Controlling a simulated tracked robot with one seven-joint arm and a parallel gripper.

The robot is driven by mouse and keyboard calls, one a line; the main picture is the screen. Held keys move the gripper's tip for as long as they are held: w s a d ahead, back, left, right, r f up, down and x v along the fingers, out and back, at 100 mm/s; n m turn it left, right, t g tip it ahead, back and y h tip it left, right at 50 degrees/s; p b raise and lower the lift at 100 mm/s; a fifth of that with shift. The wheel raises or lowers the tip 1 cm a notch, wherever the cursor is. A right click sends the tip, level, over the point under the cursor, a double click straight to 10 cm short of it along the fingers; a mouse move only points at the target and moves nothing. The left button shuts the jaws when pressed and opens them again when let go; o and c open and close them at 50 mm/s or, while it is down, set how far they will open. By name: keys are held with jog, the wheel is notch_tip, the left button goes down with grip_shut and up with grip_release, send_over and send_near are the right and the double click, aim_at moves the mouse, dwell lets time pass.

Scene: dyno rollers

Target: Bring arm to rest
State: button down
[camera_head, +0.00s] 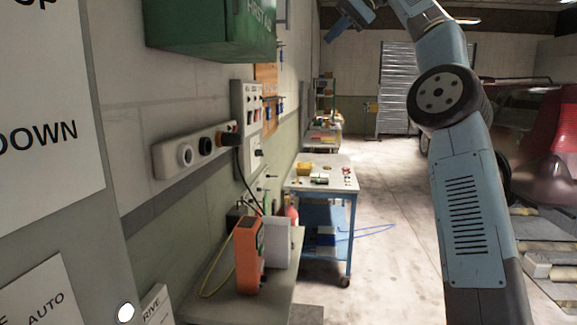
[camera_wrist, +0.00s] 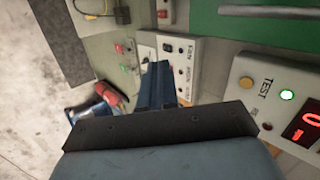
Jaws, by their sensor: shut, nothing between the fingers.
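My gripper (camera_wrist: 158,72) shows in the middle of the wrist view, its blue fingers together beyond a dark crossbar, with nothing held. In the head view my blue arm rises on the right and bends over at the top edge. My gripper (camera_head: 338,32) is small there, high up near the top middle, partly cut off. It hangs in the air, to the right of the green first-aid box (camera_head: 208,35). Part of my arm's upper bend is out of frame.
A wall control strip (camera_head: 195,150) and a shelf with an orange device (camera_head: 249,255) are at left. A blue-framed cart (camera_head: 320,175) stands behind. A red car (camera_head: 550,130) is at right. The wrist view shows a TEST panel (camera_wrist: 262,85) at right. Open floor lies mid-room.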

jog(key=s+a+f+t+h, duration=0.1)
jog(key=s+a+f+h, duration=0.15)
jog(key=s, duration=0.25)
jog(key=s+a+f+t+h, duration=0.1)
jog(key=s+a+f+h, duration=0.1)
jog(key=s+f, duration=0.3)
jog(key=s+d+f+t+h, duration=0.1)
jog(key=s+d+f, duration=0.3)
jog(key=s+f, duration=0.5)
jog(key=s+d+f+t+h, duration=0.1)
jog(key=s+d+f, duration=0.4)
jog(key=s+f, duration=0.5)
jog(key=s+d+f+t+h, duration=0.1)
jog(key=s+d+f, duration=0.3)
jog(key=s+f, duration=0.6)
notch_tip(320, 180, down, 2)
jog(key=shift+d+f+h, duration=0.25)
jog(key=shift+h, duration=0.5)
